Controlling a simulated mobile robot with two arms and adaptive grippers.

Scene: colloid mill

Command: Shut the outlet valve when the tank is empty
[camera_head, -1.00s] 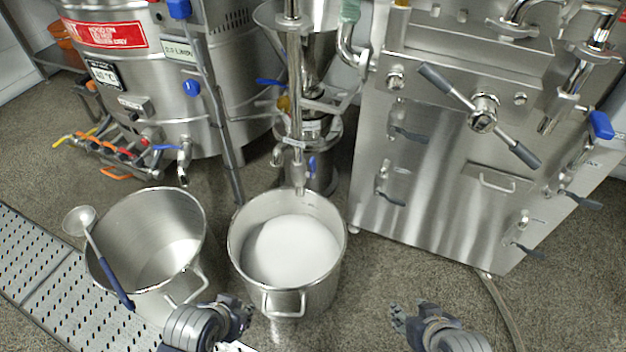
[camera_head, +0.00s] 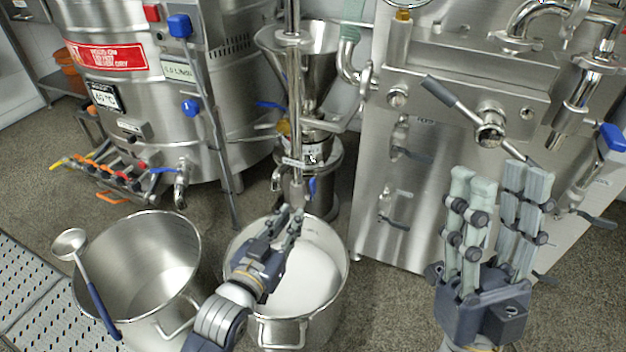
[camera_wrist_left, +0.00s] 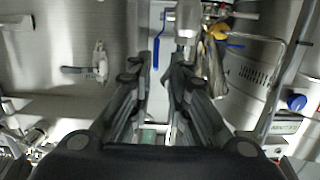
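The outlet valve has a blue handle (camera_head: 312,187) that hangs downward beside a thin vertical steel pipe, above a steel pot (camera_head: 335,285) holding white liquid (camera_head: 305,282). In the left wrist view the blue handle (camera_wrist_left: 157,52) lies just beyond the fingertips. My left gripper (camera_head: 289,218) is over the pot, just below the valve, with its fingers apart and apparently not touching the handle. My right gripper (camera_head: 497,178) is raised at the right, open and empty. The steel funnel hopper (camera_head: 312,60) stands behind the pipe; its inside is mostly hidden. I see no clear stream falling.
An empty steel pot (camera_head: 150,265) with a ladle (camera_head: 95,290) stands to the left. A large steel tank (camera_head: 150,80) with several small valves is behind it. A steel machine (camera_head: 440,150) with a long bar handle fills the right.

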